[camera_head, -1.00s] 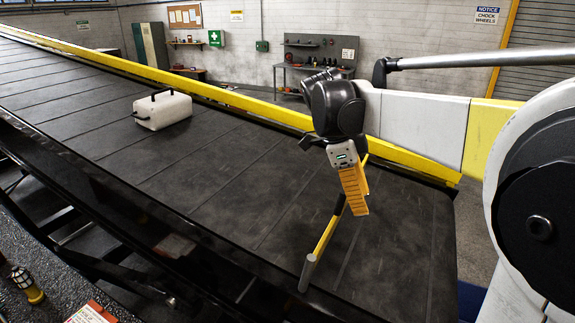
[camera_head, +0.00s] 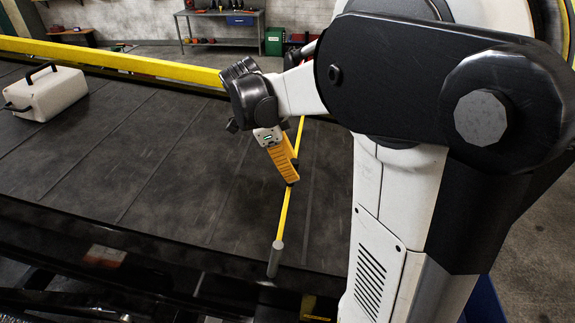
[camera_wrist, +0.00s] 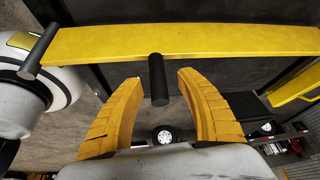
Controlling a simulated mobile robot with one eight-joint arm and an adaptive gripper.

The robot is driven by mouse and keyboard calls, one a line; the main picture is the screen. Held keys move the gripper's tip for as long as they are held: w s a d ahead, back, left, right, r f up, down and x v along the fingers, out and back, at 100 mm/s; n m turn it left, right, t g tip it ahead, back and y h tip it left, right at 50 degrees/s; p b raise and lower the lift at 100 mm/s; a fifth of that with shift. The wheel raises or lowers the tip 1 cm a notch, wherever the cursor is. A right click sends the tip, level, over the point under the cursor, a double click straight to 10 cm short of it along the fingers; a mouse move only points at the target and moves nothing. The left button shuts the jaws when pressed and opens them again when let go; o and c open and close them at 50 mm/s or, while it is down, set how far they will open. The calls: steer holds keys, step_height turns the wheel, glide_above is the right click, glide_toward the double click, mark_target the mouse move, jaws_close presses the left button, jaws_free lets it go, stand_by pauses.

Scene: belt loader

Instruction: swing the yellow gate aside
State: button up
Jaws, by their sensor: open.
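The yellow gate (camera_head: 284,211) is a slim bar lying across the dark belt, with a grey post (camera_head: 275,260) at its near end. In the wrist view, the gate (camera_wrist: 215,42) crosses the top of the picture. Its short black handle (camera_wrist: 157,72) sticks out between the two orange fingers. My gripper (camera_head: 290,180) points down at the gate's middle and hides the handle in the head view. The fingers (camera_wrist: 157,90) are open around the handle, with gaps visible on both sides.
A white case (camera_head: 46,95) with a black handle sits on the belt (camera_head: 150,150) at the left. A yellow rail (camera_head: 110,60) runs along the belt's far side. A workbench (camera_head: 220,14) stands well behind it. The belt between case and gate is clear.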

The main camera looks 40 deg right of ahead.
steer(key=shift+s+d+f, duration=0.2)
steer(key=shift+s+f, duration=0.2)
steer(key=shift+s, duration=0.1)
steer(key=shift+w+f, duration=0.1)
steer(key=shift+w, duration=0.2)
steer(key=shift+s, duration=0.15)
jaws_close()
